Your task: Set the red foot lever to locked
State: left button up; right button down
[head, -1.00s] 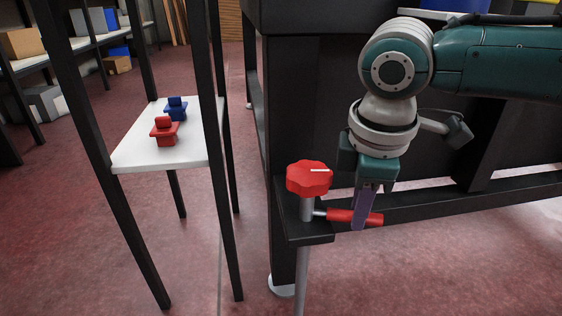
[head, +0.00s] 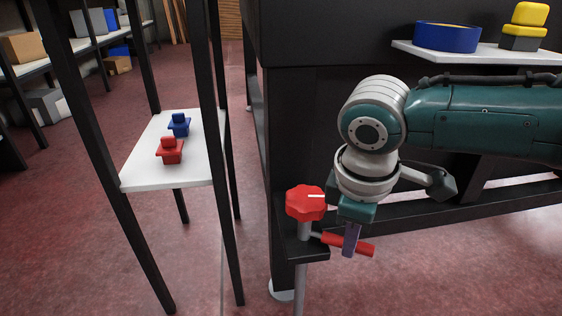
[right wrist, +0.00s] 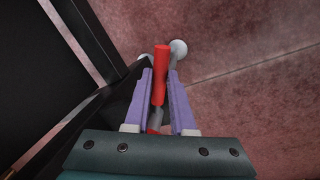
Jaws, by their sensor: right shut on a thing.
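The red foot lever (head: 365,249) is a red handle on a short grey rod. It sticks out to the right from a post on the black bracket, low at the table's corner, and slants slightly down in the head view. My right gripper (head: 351,245) reaches down over it, its purple fingers shut around the handle. In the right wrist view the red handle (right wrist: 161,72) runs between the two fingers of my right gripper (right wrist: 160,80), its far end beyond the tips. My left gripper is not in view.
A red knob (head: 306,203) with a white line tops the post beside the lever. The black bracket (head: 300,252) and frame rail (head: 510,199) are close. A white shelf (head: 150,176) holds red (head: 169,153) and blue (head: 178,124) pieces. Open floor lies below the lever.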

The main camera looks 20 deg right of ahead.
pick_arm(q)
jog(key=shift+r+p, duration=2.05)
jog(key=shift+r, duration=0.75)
pick_arm(e)
jog(key=shift+s+a+m+g+h, duration=0.1)
jog(key=shift+s+a+m+g, duration=0.2)
jog(key=shift+a+m, duration=1.3)
jog(key=shift+s+a+m+g+h, duration=0.15)
jog(key=shift+a+m+g, duration=0.45)
jog(key=shift+m, duration=1.65)
jog(key=shift+s+a+m+g+h, duration=0.1)
jog(key=shift+s+a+m+g, duration=0.15)
jog(key=shift+a+m, duration=1.4)
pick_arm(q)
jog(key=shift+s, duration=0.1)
pick_arm(e)
jog(key=shift+d+m, duration=0.3)
jog(key=shift+m, duration=0.1)
